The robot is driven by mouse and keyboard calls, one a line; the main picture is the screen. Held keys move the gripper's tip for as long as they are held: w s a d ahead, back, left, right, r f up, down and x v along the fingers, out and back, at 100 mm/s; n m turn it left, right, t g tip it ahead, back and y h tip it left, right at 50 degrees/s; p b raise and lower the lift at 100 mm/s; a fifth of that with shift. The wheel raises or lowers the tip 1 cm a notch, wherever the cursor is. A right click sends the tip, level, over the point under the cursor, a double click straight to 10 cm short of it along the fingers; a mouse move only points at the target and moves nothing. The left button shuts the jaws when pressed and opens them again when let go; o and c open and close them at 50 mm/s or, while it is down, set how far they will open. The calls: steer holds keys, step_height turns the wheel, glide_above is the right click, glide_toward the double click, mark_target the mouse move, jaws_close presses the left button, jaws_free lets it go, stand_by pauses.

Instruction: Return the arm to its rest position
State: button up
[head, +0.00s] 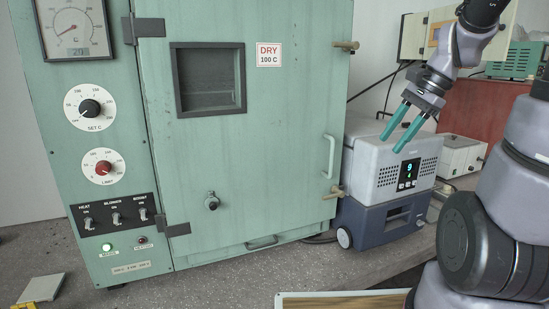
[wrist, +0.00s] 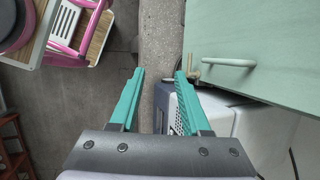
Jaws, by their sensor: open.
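My gripper (head: 402,122) is open and empty, with two teal fingers pointing down and left. In the head view it shows in front of the upper part of a grey-white box unit (head: 362,165) with a small display.
A large green oven (head: 270,150) with a shut door and a projecting door handle (head: 329,156) stands left of my gripper. A white box (head: 462,155) stands at the right. Pink-framed furniture (wrist: 88,38) stands on the floor (wrist: 85,105), which is otherwise largely open beside the bench.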

steer(key=s+a+r+n+t+h, duration=0.2)
steer(key=s+a+r+n+t, duration=0.1)
steer(key=s+r+n+t, duration=0.2)
step_height(320, 180, up, 4)
steer(key=s+n, duration=0.2)
steer(key=n, duration=0.2)
steer(key=shift+s+h, duration=0.2)
steer(key=shift+h, duration=0.2)
stand_by(0.8)
